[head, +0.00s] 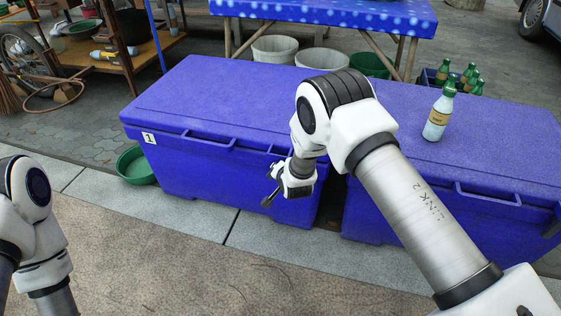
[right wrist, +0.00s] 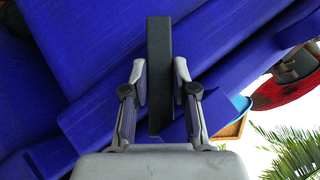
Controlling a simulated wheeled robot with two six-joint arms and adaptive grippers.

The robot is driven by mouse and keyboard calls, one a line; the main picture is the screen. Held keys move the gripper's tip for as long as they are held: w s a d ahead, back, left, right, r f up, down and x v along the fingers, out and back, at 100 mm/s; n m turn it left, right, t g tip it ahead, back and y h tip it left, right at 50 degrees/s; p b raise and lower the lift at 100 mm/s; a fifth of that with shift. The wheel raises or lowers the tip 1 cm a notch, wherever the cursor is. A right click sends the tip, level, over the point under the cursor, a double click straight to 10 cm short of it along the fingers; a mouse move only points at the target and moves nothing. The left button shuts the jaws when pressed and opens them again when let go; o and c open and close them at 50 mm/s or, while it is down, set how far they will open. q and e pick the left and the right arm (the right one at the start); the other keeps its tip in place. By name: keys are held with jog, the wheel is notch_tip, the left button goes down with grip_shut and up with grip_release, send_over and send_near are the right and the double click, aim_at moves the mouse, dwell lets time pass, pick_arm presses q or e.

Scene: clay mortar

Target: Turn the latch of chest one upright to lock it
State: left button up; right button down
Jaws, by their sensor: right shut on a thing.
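Chest one (head: 230,165) is a blue lidded chest at left centre in the head view, with a white "1" label (head: 149,138) on its front. Its lid is down. My right gripper (head: 276,185) is at the chest's front, near its right end. In the right wrist view, my right gripper's two fingers (right wrist: 160,72) are on either side of the latch (right wrist: 159,50), a black bar. They are shut on it. The latch lies aslant to the chest's lid edge. In the head view my arm and gripper hide much of it. My left gripper is outside the view.
A second blue chest (head: 480,130) stands close on the right, with a bottle (head: 439,112) on its lid. A green basin (head: 136,166) is by chest one's left end. The paving (head: 170,250) in front is clear. A blue-covered table (head: 320,12) stands behind.

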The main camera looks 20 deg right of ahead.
jog(key=shift+w+a+r+n+g+h+p, duration=0.15)
jog(key=shift+n+g+h+p, duration=0.6)
jog(key=shift+g+h+p, duration=0.4)
jog(key=shift+a+n+g+h+p, duration=0.1)
jog(key=shift+n+g+h+p, duration=0.75)
jog(key=shift+p, duration=0.55)
jog(key=c, duration=0.9)
grip_release()
jog(key=v, duration=0.7)
jog(key=shift+s+a, duration=0.15)
jog(key=shift+s, duration=0.05)
